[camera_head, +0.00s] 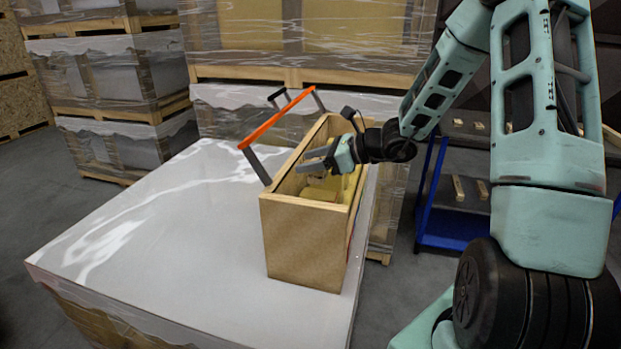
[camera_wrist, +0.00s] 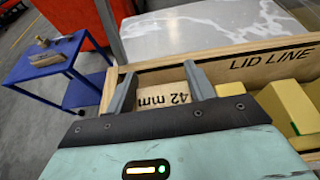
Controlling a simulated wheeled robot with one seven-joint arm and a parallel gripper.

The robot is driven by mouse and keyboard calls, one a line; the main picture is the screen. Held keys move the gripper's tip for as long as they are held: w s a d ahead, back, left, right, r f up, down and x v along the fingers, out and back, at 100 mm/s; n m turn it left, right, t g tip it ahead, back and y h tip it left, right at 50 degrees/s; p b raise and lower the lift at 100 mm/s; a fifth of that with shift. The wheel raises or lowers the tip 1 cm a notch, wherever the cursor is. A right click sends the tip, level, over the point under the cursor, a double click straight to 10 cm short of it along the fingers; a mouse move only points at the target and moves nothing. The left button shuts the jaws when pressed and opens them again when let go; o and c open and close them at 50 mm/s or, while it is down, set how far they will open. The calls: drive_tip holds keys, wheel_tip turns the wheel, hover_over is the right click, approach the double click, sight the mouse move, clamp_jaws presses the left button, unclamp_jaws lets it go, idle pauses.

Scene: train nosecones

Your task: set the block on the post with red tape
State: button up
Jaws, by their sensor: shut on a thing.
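A pale wooden block (camera_wrist: 163,96) marked "42 mm" sits between the two fingers of my gripper (camera_wrist: 160,88) in the wrist view. My gripper (camera_head: 312,161) is shut on it, inside the open top of a tall plywood box (camera_head: 300,240). The head view does not clearly show the held block; a tan piece (camera_head: 322,193) shows below the fingers. Yellow blocks (camera_wrist: 290,108) lie in the box to the right of the gripper in the wrist view. I cannot make out any post with red tape.
The box stands near the right edge of a white wrapped pallet top (camera_head: 150,220), mostly clear. An orange bar (camera_head: 275,120) on grey legs rises beside the box. A blue table (camera_wrist: 50,68) with small wooden pieces stands beyond. "LID LINE" marks the box's inner wall (camera_wrist: 240,72).

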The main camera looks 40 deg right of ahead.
sight(312, 177)
drive_tip(key=shift+f, duration=2.15)
drive_tip(key=shift+f, duration=0.1)
drive_tip(key=o, duration=1)
